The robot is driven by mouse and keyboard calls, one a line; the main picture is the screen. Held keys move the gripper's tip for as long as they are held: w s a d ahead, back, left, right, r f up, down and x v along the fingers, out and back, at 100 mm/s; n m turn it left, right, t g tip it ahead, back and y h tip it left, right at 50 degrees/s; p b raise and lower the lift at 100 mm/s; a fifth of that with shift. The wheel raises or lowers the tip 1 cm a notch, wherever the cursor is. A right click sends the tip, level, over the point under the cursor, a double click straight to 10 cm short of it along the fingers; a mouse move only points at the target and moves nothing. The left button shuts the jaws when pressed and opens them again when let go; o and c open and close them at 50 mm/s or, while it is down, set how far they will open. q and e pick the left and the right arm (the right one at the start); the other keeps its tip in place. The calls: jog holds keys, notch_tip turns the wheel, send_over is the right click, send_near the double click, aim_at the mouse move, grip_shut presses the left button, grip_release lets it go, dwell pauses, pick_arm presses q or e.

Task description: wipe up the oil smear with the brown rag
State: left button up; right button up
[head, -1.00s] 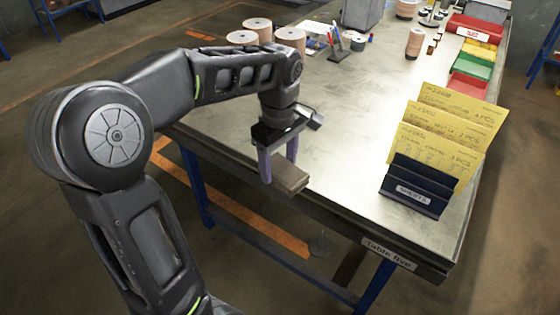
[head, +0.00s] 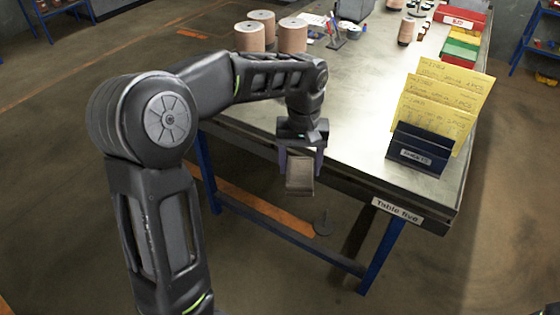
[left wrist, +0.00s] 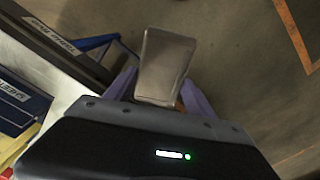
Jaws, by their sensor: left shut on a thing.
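My right gripper is not in view.
A dark blue holder (head: 420,150) with yellow cards stands at the table's near right corner. Several pinkish-brown spools (head: 292,36) stand at the far left edge. Red, yellow and green bins (head: 459,47) line the far right. The middle of the tabletop is clear.

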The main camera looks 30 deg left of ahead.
pick_arm(q)
jog(key=w+d+f+m, duration=0.3)
jog(key=d+f+m, duration=0.2)
jog(key=d, duration=0.3)
jog(key=shift+w+d+f+m, duration=0.2)
jog(key=shift+w+m, duration=0.1)
jog(key=shift+m, duration=0.2)
jog(key=shift+r, duration=0.1)
